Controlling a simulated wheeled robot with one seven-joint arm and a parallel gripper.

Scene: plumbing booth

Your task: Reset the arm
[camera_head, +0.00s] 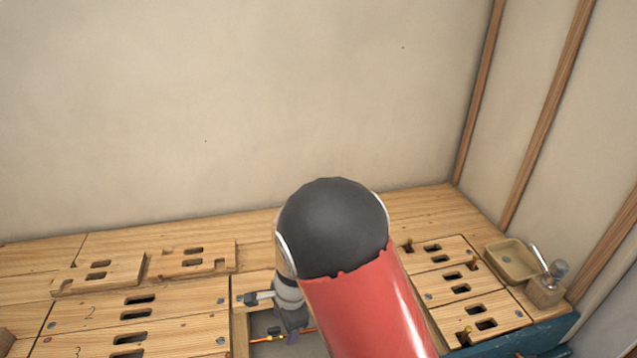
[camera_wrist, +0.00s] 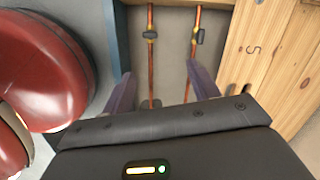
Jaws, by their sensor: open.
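My gripper (camera_wrist: 160,92) shows in the wrist view with its two fingers spread apart. It is open, and nothing is seen held between the fingers. Two copper pipes (camera_wrist: 151,62) run up and down the picture beyond the fingers, each with a dark fitting near the top. In the head view my red and black arm covers the middle of the bench, and the gripper (camera_head: 290,333) shows only in small part beside it. A short piece of copper pipe (camera_head: 268,339) shows next to it.
A wooden bench (camera_head: 60,262) with slotted boards (camera_head: 133,318) runs along the wall. A wooden board (camera_wrist: 270,55) lies right of the pipes in the wrist view. The space above the bench is clear.

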